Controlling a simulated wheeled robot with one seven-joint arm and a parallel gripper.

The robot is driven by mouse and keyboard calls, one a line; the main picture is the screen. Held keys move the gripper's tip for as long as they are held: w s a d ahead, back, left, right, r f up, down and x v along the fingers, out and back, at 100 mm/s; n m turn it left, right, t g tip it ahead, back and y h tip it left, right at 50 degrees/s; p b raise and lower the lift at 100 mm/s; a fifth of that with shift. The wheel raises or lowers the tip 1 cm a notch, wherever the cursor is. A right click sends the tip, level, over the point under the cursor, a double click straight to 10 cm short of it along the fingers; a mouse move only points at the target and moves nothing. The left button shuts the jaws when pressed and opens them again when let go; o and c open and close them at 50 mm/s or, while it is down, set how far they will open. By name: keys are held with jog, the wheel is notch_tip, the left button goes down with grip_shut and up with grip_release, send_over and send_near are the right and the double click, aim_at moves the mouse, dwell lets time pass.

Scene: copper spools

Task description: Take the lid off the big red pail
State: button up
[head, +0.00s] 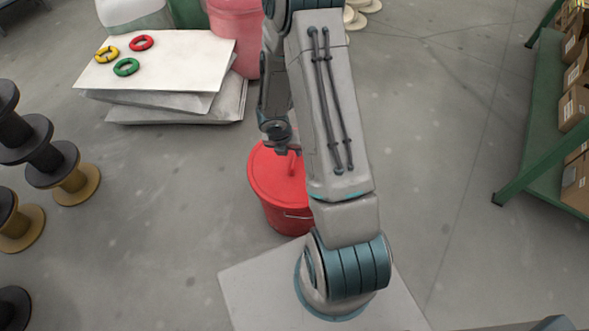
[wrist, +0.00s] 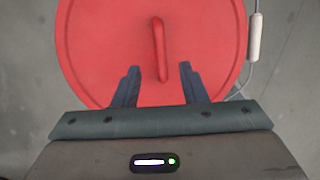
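The big red pail (head: 281,216) stands on the floor just in front of my base, partly hidden behind my arm in the head view. Its red lid (head: 268,177) is on top, with a raised bar handle (wrist: 159,49) across the middle. A wire bail with a white grip (wrist: 255,38) hangs at the pail's side. My gripper (wrist: 158,74) is above the lid, fingers apart, one on each side of the handle's near end in the wrist view. The fingers do not touch the handle there. I cannot tell their exact height over the lid.
White stacked slabs (head: 150,67) hold yellow, red and green rings (head: 126,67). A pink barrel (head: 238,35) stands behind them. Black and tan spools (head: 76,185) stand at left. A green shelf (head: 545,140) with cardboard boxes is at right. The floor between is clear.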

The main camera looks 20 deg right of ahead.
aim_at(294, 158)
jog(key=b+x, duration=0.3)
jog(key=x, duration=0.4)
jog(key=shift+d+f, duration=0.15)
jog(key=shift+f, duration=0.1)
grip_shut()
